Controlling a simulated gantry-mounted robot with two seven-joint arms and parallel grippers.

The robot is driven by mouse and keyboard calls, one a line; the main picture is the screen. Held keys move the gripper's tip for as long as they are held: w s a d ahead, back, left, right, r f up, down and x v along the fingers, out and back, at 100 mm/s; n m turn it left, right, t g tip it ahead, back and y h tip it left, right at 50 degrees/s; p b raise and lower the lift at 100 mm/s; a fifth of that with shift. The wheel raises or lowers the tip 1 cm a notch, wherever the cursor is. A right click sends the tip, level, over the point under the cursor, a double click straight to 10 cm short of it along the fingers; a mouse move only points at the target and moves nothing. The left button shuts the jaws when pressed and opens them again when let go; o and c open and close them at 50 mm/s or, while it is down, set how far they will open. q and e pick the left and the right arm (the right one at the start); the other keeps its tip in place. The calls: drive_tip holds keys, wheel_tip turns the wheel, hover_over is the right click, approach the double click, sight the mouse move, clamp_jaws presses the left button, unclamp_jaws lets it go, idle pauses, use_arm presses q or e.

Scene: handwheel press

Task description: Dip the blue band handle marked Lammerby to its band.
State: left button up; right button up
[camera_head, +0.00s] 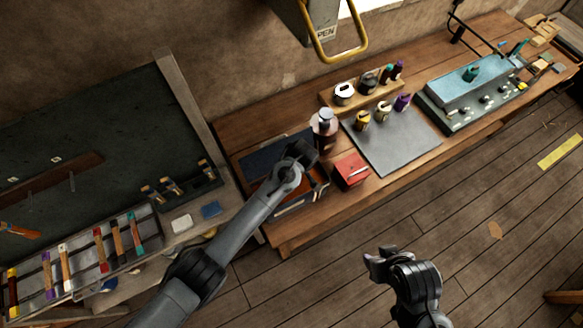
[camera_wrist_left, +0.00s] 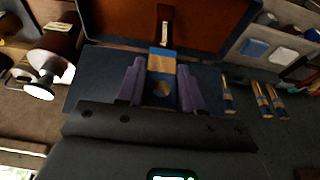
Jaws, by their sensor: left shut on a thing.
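My left gripper (camera_wrist_left: 162,92) is shut on a wooden handle with a blue band (camera_wrist_left: 162,53), between its purple fingers in the left wrist view. In the head view this gripper (camera_head: 312,168) is over the bench, beside the brown-lined case, and its arm hides the held handle. A dark strip with a cream label (camera_wrist_left: 164,32) shows just beyond the band; I cannot tell whether it belongs to the handle, and its writing is too small to read. My right gripper (camera_head: 376,260) hangs over the floor in front of the bench; its finger opening is unclear.
A brown bottle (camera_head: 323,138) and a red box (camera_head: 351,169) stand close to my left gripper. Several handles (camera_head: 171,186) stand in a dark rack at left. A tray (camera_head: 85,262) holds banded handles. A grey mat (camera_head: 405,145) bears small pots.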

use_arm(q)
drive_tip(key=shift+r, duration=1.45)
idle(4.2)
drive_tip(key=shift+r, duration=1.95)
